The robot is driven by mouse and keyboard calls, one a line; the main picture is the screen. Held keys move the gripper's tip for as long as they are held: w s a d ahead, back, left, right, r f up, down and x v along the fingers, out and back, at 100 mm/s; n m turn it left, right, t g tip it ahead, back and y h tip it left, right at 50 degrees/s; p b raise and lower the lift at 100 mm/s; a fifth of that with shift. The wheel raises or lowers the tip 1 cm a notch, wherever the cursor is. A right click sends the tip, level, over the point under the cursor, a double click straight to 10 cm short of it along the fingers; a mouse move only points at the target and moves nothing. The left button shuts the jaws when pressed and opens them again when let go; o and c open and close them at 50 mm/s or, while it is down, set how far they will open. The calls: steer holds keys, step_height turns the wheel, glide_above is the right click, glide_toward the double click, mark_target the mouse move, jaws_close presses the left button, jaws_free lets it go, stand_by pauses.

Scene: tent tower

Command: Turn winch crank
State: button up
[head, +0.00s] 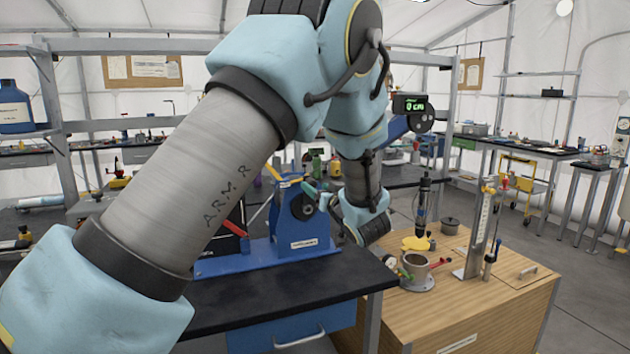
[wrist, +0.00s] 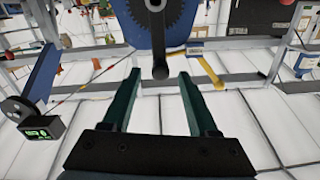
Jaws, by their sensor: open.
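The winch (head: 303,225) is a blue unit with a white label, standing on a blue base on the black-topped bench. In the wrist view the winch (wrist: 187,18) fills the top centre, with a dark toothed gear (wrist: 177,12). A black crank arm (wrist: 157,38) runs down from the gear, its rounded end in line with the gap between my fingertips. My gripper (wrist: 159,74) is open, with one green finger on each side of that end. I see no contact, and depth is hard to tell. In the head view my arm hides part of the winch.
A wooden cabinet (head: 480,315) to the right bears a metal cup (head: 417,270), a yellow piece (head: 417,243) and upright tools. A red lever (head: 236,229) rises left of the winch. Open floor lies farther right.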

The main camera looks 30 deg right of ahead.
steer(key=shift+w+d, duration=0.1)
steer(key=shift+w, duration=1.15)
steer(key=shift+c, duration=0.4)
jaws_close()
